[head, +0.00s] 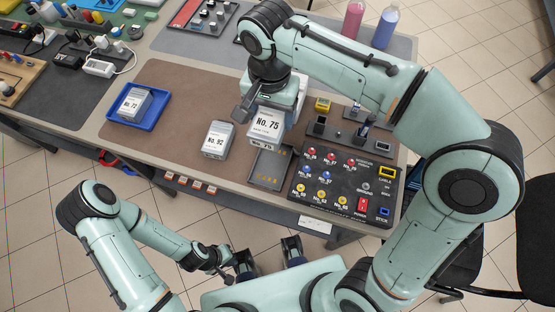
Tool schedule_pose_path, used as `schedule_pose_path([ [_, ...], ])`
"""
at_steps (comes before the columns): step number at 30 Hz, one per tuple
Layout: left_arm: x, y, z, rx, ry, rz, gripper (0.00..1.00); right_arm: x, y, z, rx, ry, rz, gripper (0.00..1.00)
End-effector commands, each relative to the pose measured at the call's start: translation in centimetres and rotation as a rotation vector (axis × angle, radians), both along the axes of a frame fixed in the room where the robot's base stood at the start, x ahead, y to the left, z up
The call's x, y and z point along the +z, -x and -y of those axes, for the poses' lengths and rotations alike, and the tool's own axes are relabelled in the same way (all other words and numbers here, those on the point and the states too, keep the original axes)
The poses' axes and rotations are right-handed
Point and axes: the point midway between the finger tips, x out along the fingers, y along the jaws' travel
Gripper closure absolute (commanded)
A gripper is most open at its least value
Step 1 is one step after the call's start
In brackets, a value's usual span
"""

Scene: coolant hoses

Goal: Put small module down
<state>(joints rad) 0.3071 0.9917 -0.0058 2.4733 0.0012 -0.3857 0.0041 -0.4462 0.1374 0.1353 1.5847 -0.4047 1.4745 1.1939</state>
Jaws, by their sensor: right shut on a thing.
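A white-and-grey module labelled No. 75 (267,124) is held in my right gripper (264,103), which reaches down from above. The module is upright, over the brown mat's right part, just behind a dark tray with yellow lettering (268,168). I cannot tell whether its bottom touches anything. A similar module, No. 92 (216,138), stands on the mat to the left. Module No. 72 (134,104) lies in a blue tray (116,117) further left. My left gripper (242,266) is low in front of the table, away from the modules; its fingers are too small and dark to judge.
A black panel with red, blue and yellow knobs (340,190) lies right of the dark tray. A yellow block (322,104) stands behind it. Pink (353,20) and blue (385,27) bottles stand at the back.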

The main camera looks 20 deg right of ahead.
Motion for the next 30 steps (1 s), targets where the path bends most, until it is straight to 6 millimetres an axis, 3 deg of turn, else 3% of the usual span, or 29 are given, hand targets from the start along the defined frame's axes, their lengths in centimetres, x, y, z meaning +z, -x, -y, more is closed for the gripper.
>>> schedule_pose_path([
  [9,-1.9,0.6,0.0,0.001,0.000,-0.007,1.00,-8.6,0.1,0.1,0.000,0.003,-0.007,0.76],
  [15,-2.6,0.8,0.0,0.000,0.000,-0.009,1.00,-12.9,0.1,0.0,0.000,0.001,-0.003,0.76],
  [23,-2.8,0.9,0.0,0.000,0.000,-0.010,1.00,-15.3,0.0,0.0,-0.001,0.001,-0.002,0.76],
  [30,-3.3,1.0,0.0,0.000,0.000,-0.012,1.00,-18.6,0.0,0.0,-0.001,0.001,-0.003,0.76],
])
